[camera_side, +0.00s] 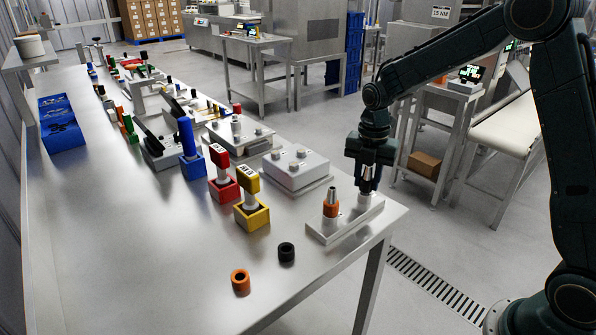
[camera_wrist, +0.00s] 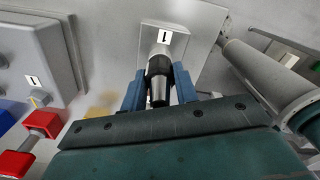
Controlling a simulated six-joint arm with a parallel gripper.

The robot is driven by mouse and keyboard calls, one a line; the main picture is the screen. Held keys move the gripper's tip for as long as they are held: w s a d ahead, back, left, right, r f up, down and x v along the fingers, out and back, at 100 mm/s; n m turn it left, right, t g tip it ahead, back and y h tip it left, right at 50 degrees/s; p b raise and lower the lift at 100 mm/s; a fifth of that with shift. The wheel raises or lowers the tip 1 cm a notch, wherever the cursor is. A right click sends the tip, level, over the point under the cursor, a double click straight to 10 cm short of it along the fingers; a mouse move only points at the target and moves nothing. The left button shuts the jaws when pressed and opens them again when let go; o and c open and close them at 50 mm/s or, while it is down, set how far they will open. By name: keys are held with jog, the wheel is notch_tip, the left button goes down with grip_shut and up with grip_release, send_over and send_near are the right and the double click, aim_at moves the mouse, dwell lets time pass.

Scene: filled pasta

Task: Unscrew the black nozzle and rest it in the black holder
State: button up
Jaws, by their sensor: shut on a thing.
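The black nozzle (camera_side: 367,184) has a metal tip and stands upright over the right end of a light metal base (camera_side: 325,232) at the table's right corner. My gripper (camera_side: 369,174) points down from above and is shut on it. In the wrist view the nozzle's dark collar (camera_wrist: 158,66) sits between my two blue fingers (camera_wrist: 159,88), above the plate labelled 1 (camera_wrist: 184,18). I cannot tell whether its thread is still engaged. The black holder (camera_side: 286,252), a short black ring, stands empty on the table, left of and nearer than the base.
An orange nozzle (camera_side: 331,204) stands on the same base, just left of my gripper. An orange ring holder (camera_side: 240,282) is near the front edge. Yellow (camera_side: 252,214) and red (camera_side: 224,188) blocks with labelled handles and a grey box (camera_side: 297,171) stand further left.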

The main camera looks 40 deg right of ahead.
dwell(0.4)
jog(key=n, duration=0.4)
jog(key=shift+n, duration=0.8)
jog(key=shift+n, duration=1.5)
jog(key=o, duration=1.2)
jog(key=shift+c, duration=0.2)
